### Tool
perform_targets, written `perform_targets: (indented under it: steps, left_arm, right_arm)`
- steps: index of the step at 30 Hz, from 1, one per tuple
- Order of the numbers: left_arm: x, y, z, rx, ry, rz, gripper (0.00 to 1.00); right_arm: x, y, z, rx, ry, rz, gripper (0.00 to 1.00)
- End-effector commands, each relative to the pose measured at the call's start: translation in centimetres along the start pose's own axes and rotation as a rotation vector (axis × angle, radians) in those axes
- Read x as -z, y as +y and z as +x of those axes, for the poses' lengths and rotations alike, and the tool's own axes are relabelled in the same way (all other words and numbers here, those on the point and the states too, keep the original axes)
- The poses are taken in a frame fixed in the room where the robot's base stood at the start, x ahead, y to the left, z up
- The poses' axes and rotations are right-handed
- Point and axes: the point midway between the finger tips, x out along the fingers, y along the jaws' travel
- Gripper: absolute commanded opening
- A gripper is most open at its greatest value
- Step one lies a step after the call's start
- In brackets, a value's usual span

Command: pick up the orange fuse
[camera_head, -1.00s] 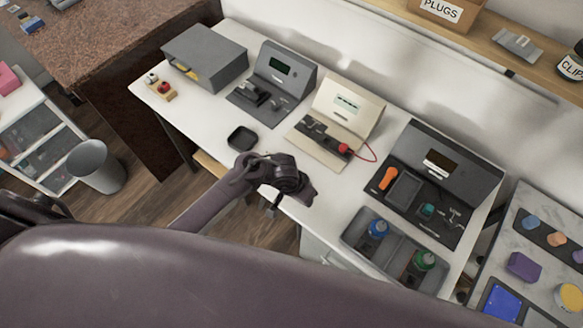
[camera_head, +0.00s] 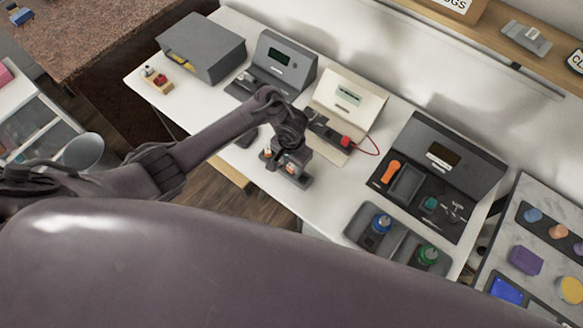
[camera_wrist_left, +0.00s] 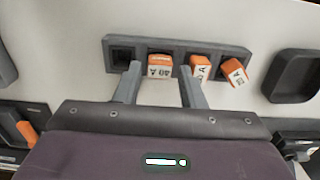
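A dark slotted rack (camera_wrist_left: 118,44) holds three orange fuses with white printed labels. One fuse (camera_wrist_left: 159,66) is in the second slot from the left, another fuse (camera_wrist_left: 201,66) is in the third, and a tilted fuse (camera_wrist_left: 234,72) is at the right end. The leftmost slot is empty. My left gripper (camera_wrist_left: 160,72) is open, its fingertips at the rack's near edge, one on each side of the second-slot fuse. In the head view the left gripper (camera_head: 287,153) is above the rack (camera_head: 300,181), partly covering it. My right gripper is not in view.
A small black tray (camera_wrist_left: 294,76) lies right of the rack in the wrist view. In the head view, the cream meter (camera_head: 350,96) and dark grey devices stand behind. A divided bin (camera_head: 398,240) with bottles is at the right. Some white tabletop around the rack is clear.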

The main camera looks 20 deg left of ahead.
Motion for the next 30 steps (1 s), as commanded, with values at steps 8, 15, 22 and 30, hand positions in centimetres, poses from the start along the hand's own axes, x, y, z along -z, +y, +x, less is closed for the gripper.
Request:
perform_targets:
  steps: [8,15,22,30]
  left_arm:
    - [0.1,0.0,1.9,-0.001,0.002,0.0,0.36]
    - [0.1,0.0,1.9,-0.001,0.002,0.0,0.23]
    - [0.1,0.0,1.8,-0.001,0.002,0.0,0.01]
    - [0.1,0.0,1.5,-0.002,0.002,0.0,0.01]
  right_arm:
    - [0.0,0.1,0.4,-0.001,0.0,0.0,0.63]
    - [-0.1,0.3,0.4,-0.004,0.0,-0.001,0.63]
    - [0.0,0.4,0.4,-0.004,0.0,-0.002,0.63]
    - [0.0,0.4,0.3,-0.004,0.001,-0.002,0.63]
